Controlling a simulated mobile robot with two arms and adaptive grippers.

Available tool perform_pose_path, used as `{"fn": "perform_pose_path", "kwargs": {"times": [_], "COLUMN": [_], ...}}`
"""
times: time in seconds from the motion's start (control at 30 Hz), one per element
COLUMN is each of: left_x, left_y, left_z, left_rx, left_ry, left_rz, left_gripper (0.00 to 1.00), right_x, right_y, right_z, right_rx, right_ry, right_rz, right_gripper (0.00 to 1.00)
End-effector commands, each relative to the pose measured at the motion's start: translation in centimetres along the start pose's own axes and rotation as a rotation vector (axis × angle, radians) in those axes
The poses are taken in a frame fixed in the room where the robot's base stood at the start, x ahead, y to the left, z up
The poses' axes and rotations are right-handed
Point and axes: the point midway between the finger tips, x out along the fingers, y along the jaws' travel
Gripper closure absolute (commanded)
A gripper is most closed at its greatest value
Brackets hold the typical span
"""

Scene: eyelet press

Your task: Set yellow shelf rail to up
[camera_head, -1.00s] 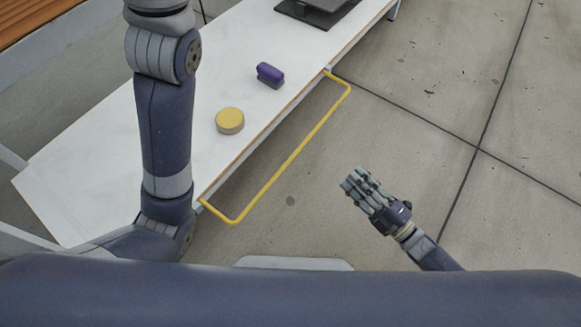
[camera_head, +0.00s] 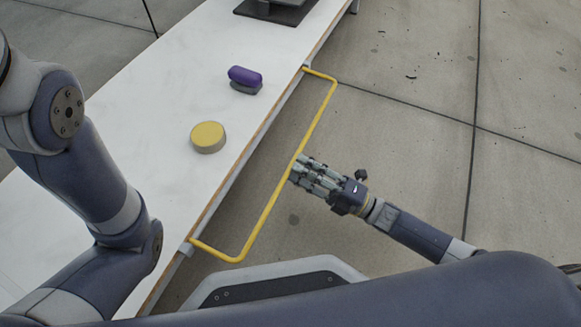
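The yellow shelf rail (camera_head: 269,207) is a thin U-shaped bar joined to the long edge of the white table (camera_head: 147,83). It sticks out from the edge over the floor. My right gripper (camera_head: 298,170) is beside the rail's long bar, with its fingertips at or very near it around the middle. Its fingers look extended and spread; I cannot tell whether they touch the rail. My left arm is at the left of the view, over the table, and its gripper is out of view.
A yellow round block (camera_head: 208,137) and a purple block on a grey base (camera_head: 244,78) stand on the table. A dark flat stand (camera_head: 276,11) is at the table's far end. The concrete floor (camera_head: 410,130) right of the rail is clear.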

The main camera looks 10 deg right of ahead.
Motion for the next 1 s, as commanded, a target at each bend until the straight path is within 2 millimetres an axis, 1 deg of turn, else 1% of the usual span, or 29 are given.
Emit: {"fn": "perform_pose_path", "kwargs": {"times": [0.03, 0.1, 0.23, 0.37, 0.57, 0.67, 0.7, 1.0], "left_x": [-0.7, -1.0, -1.4, -1.4, -1.4, -1.4, -1.4, -1.2], "left_y": [0.1, 0.2, 0.3, 0.3, 0.3, 0.3, 0.3, 0.3], "left_z": [-0.2, -0.3, -0.5, -0.5, -0.5, -0.5, -0.5, -0.4], "left_rx": [0.0, 0.0, 0.0, 0.0, 0.0, 0.0, 0.0, 0.0], "left_ry": [-0.001, -0.001, 0.0, 0.0, 0.0, 0.0, 0.0, 0.0], "left_rz": [0.0, 0.0, 0.0, 0.001, 0.001, 0.001, 0.001, 0.001], "left_gripper": [1.0, 1.0, 1.0, 1.0, 1.0, 1.0, 1.0, 1.0], "right_x": [0.8, 1.7, 2.8, 3.2, 3.2, 3.2, 3.2, 3.2], "right_y": [-0.2, -0.2, -0.1, 0.0, 0.0, 0.0, 0.0, 0.1], "right_z": [-0.1, 0.0, 0.0, 0.0, 0.0, 0.0, 0.0, 0.0], "right_rx": [0.0, -0.001, 0.0, 0.0, 0.0, 0.0, 0.0, 0.0], "right_ry": [0.002, 0.002, 0.001, 0.0, 0.0, 0.0, 0.0, 0.0], "right_rz": [0.003, 0.003, 0.0, -0.001, -0.001, -0.001, -0.001, -0.004], "right_gripper": [0.71, 0.71, 0.71, 0.71, 0.71, 0.92, 1.0, 1.0]}}
